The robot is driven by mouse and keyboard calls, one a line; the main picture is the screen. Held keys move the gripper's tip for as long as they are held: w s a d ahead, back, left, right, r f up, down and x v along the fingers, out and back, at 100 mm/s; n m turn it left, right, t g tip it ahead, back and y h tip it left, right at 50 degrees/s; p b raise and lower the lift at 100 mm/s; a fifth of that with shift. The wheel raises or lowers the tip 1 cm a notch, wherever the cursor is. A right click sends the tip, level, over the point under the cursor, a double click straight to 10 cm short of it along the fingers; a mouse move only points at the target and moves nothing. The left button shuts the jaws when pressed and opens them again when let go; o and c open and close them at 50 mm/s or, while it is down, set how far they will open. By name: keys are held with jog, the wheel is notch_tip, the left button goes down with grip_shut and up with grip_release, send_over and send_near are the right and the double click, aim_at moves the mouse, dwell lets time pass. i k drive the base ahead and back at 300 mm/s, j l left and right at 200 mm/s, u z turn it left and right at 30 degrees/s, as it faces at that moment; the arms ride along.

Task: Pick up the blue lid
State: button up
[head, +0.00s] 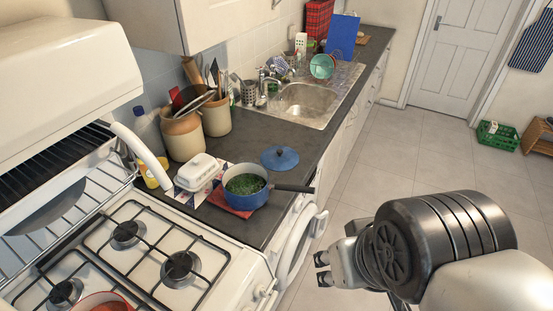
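The blue lid (279,157) is round with a small dark knob on top. It lies knob-up on the dark countertop, behind the blue pot and apart from it. The blue pot (246,196) holds something green and stands on a red mat, its dark handle pointing right. My gripper (322,269) is at the lower right, in front of the counter and over the floor, well away from the lid. Its two fingertips point left and show a gap between them, with nothing held.
A white butter dish (197,170) and utensil crocks (182,133) stand left of the lid. The sink (305,104) is behind it. The gas hob (130,245) is at front left. The washer's round door (297,245) stands out below the counter. Counter right of the lid is clear.

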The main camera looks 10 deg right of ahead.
aim_at(278, 158)
jog(key=i+l+u, duration=0.15)
jog(key=i+l, duration=0.25)
jog(key=i+l+u, duration=0.2)
jog(key=i+l, duration=0.2)
jog(key=i+l+u, duration=0.15)
jog(key=i+l, duration=0.2)
jog(key=l, duration=0.15)
jog(key=i+l+u, duration=0.15)
jog(key=i+l, duration=0.15)
jog(key=l, duration=0.2)
